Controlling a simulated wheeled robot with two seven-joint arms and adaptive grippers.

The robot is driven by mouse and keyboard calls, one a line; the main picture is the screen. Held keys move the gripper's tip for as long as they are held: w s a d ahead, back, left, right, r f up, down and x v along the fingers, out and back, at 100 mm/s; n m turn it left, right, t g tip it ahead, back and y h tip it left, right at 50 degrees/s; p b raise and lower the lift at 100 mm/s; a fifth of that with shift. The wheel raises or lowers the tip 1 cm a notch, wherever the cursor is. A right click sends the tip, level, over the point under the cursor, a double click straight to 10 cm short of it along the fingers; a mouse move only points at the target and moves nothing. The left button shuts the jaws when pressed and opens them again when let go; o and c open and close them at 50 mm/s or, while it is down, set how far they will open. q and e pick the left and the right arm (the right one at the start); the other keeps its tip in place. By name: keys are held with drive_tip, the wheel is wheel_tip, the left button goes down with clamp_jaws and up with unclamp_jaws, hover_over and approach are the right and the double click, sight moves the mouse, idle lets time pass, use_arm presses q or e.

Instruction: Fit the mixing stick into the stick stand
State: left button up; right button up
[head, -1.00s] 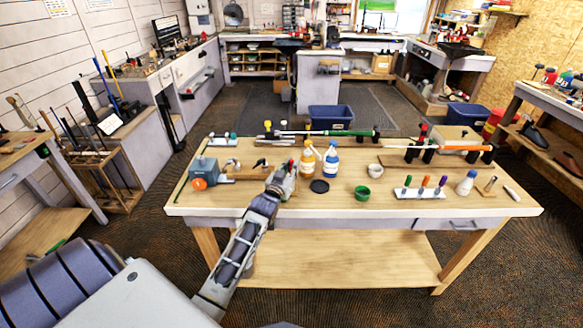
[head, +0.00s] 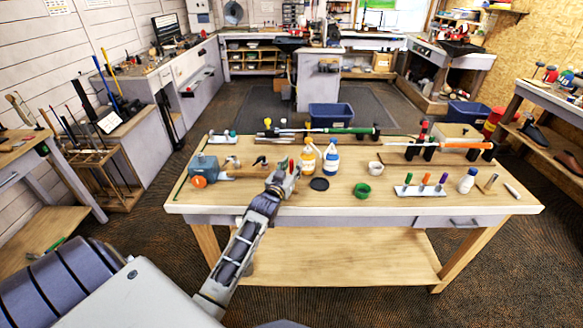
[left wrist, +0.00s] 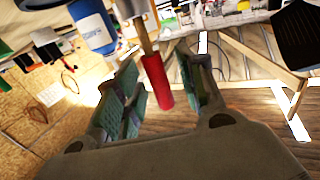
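My left gripper (head: 287,175) is over the front left part of the workbench (head: 340,200), just left of the glue bottles. In the left wrist view its two teal-padded fingers (left wrist: 160,88) stand apart, one on each side of a red-handled stick (left wrist: 157,82) with a tan shaft. Gaps show between the handle and the pads. The red end also shows at the gripper in the head view (head: 291,166). I cannot tell what the stick's far end rests in. A white stand (head: 418,191) with green, orange and purple upright pieces is farther right; whether it is the stick stand is unclear. My right gripper is not in view.
An orange-labelled bottle (head: 308,157) and a blue-labelled bottle (head: 330,159) stand close right of the gripper. A black disc (head: 319,184), green cup (head: 361,191) and white cup (head: 375,168) lie beyond. A blue-grey vise (head: 203,168) is at left.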

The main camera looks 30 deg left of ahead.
use_arm(q)
drive_tip(key=shift+s, duration=0.15)
drive_tip(key=s+d, duration=0.2)
drive_tip(key=s, duration=0.9)
drive_tip(key=shift+s, duration=0.25)
idle(0.6)
drive_tip(key=shift+d, duration=0.1)
idle(1.2)
